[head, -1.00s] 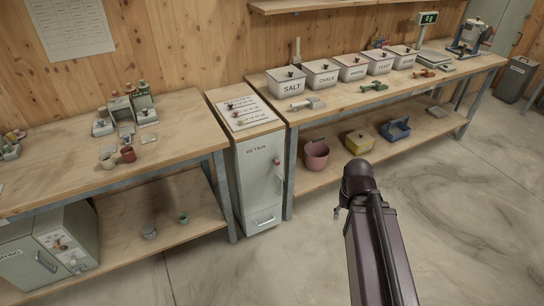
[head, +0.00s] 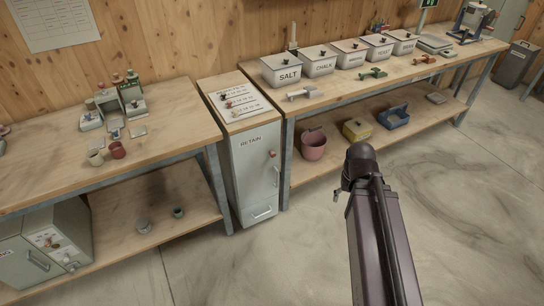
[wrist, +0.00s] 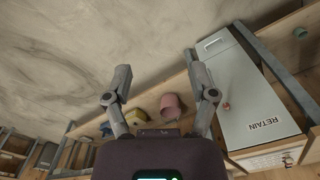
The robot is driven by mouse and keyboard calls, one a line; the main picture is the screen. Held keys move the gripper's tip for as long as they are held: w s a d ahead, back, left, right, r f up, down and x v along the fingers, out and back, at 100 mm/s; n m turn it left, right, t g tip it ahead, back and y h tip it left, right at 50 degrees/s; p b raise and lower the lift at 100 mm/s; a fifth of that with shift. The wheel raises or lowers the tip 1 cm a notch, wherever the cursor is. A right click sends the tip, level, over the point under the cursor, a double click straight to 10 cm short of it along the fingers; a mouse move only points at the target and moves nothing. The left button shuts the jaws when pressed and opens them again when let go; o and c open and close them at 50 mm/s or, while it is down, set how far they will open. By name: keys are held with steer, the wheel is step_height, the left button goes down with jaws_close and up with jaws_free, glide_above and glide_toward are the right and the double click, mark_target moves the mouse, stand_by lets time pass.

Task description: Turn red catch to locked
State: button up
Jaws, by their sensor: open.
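A small red catch (head: 272,154) sits near the right edge of the grey-green RETAIN cabinet (head: 255,178), above its bottom handle. It also shows in the wrist view as a small red spot (wrist: 227,106) on the cabinet front. It is too small to tell which way it is turned. My gripper (wrist: 157,70) has its two fingers spread wide and empty in the wrist view. The catch lies to the right of the fingers there, apart from them. In the head view my arm stands right of the cabinet, and the fingers are mostly hidden.
A pink bucket (head: 313,146), a yellow box (head: 356,130) and a blue tray (head: 394,117) are on the lower shelf right of the cabinet. A card with knobs (head: 238,103) lies on the cabinet top. A second cabinet (head: 72,232) stands lower left. The floor in front is clear.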

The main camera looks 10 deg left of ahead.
steer(key=w+a+f+m+t+y+b, duration=0.3)
steer(key=w+a+f+y+b, duration=0.1)
steer(key=w+a+f+b, duration=0.45)
steer(key=m+t+y+b, duration=0.6)
steer(key=m+t+b, duration=0.6)
steer(key=m+b, duration=1.7)
glide_toward(274, 156)
steer(key=s+n+b, duration=0.1)
steer(key=n+b, duration=0.1)
steer(key=s+d+n+b, duration=0.1)
steer(key=n+b, duration=0.1)
steer(key=s+d+n+b, duration=0.1)
steer(key=n+b, duration=0.1)
steer(key=shift+r, duration=0.15)
steer(key=shift+a, duration=0.1)
steer(key=x, duration=1.3)
steer(key=shift+w+a, duration=0.2)
steer(key=shift+w, duration=0.1)
